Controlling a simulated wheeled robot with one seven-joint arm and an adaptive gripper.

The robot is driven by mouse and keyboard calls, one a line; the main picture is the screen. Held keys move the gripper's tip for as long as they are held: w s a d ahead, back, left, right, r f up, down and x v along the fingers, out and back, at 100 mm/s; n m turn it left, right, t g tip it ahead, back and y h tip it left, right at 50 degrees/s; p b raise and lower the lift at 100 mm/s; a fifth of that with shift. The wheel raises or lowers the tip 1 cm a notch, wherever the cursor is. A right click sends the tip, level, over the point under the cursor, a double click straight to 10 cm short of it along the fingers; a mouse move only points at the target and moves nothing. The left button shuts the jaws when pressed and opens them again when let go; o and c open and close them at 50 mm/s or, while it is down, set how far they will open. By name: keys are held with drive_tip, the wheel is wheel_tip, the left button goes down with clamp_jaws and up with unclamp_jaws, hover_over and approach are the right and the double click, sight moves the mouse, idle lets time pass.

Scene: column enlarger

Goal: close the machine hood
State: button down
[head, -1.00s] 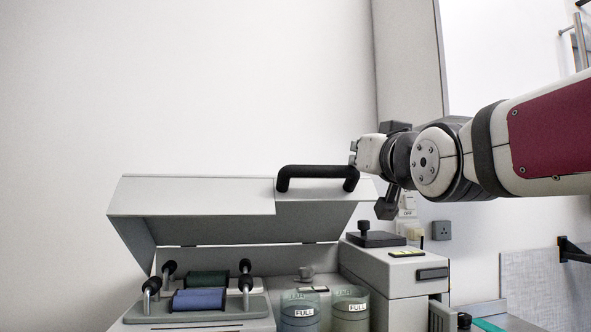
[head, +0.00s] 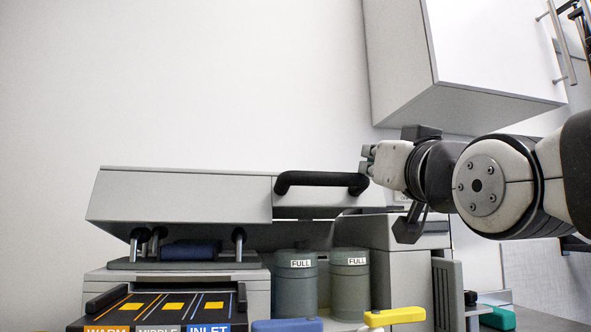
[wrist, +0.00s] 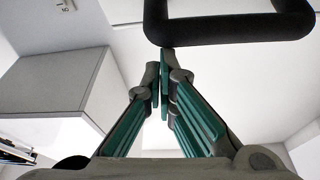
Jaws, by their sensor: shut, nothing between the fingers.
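The machine hood (head: 185,196) is light grey, with a black handle (head: 322,178) on its front right. It stands partly raised, and a gap shows beneath it with the rollers and canisters visible. My gripper (head: 367,160) is at the right end of the handle, beside it and not around it. In the wrist view its green-padded fingers (wrist: 160,78) are shut together and empty. The handle (wrist: 230,32) shows just beyond the fingertips; I cannot tell whether they touch it.
Two grey canisters marked FULL (head: 297,280) stand below the hood. A blue roller (head: 190,250) lies left of them. A black panel with coloured labels (head: 160,312) and a yellow lever (head: 394,316) are in front. A white wall cabinet (head: 480,60) hangs above the arm.

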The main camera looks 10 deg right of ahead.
wheel_tip(320, 180, down, 9)
drive_tip(key=s+b, duration=0.1)
drive_tip(key=b, duration=0.4)
drive_tip(key=shift+r+b, duration=0.15)
drive_tip(key=shift+b, duration=0.2)
drive_tip(key=shift+r, duration=0.15)
